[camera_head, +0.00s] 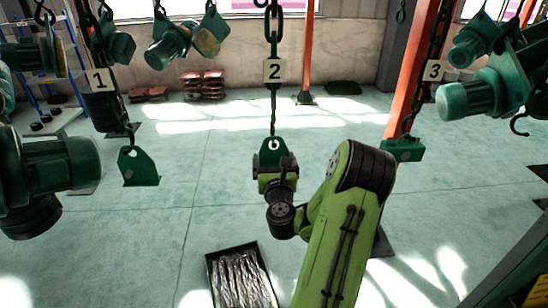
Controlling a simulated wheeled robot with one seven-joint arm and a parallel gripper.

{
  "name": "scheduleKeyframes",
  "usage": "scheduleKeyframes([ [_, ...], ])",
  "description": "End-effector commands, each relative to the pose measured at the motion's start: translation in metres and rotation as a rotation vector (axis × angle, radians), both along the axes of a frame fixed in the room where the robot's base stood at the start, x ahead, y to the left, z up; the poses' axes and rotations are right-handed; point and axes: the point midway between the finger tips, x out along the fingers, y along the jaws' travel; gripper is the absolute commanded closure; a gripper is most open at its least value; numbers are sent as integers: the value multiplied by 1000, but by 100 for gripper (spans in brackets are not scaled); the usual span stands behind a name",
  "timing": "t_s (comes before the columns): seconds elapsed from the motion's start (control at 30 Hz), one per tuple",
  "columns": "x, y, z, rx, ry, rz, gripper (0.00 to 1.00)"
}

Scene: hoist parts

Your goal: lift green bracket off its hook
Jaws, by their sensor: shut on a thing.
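A green bracket (268,153) with a hole near its rounded top hangs at the lower end of the chain marked 2 (274,100). The hook's tip shows at the bracket's hole. My gripper (276,173) comes from below and in front and is shut on the bracket's lower part. The fingers and the bracket's base are partly hidden by my wrist. A similar green bracket (138,167) hangs on the chain marked 1 at the left. Another (403,149) hangs on the chain marked 3 at the right.
Green hoist motors (48,168) hang at the left and others (480,97) at the right. A black tray (212,275) with shiny wrapped contents lies on the floor below. An orange post (411,70) stands behind the right chain. The floor around the middle chain is clear.

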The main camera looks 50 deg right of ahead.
Motion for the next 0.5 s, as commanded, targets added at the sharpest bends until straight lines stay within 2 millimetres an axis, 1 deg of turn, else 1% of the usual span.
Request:
scheduleKeyframes([
  [0.03, -1, 1, 4, 4, 2, 0, 63],
  [0.1, -2, 2, 5, 10, 8, 0, 63],
  [0.5, -3, 4, 3, 14, 11, 0, 63],
])
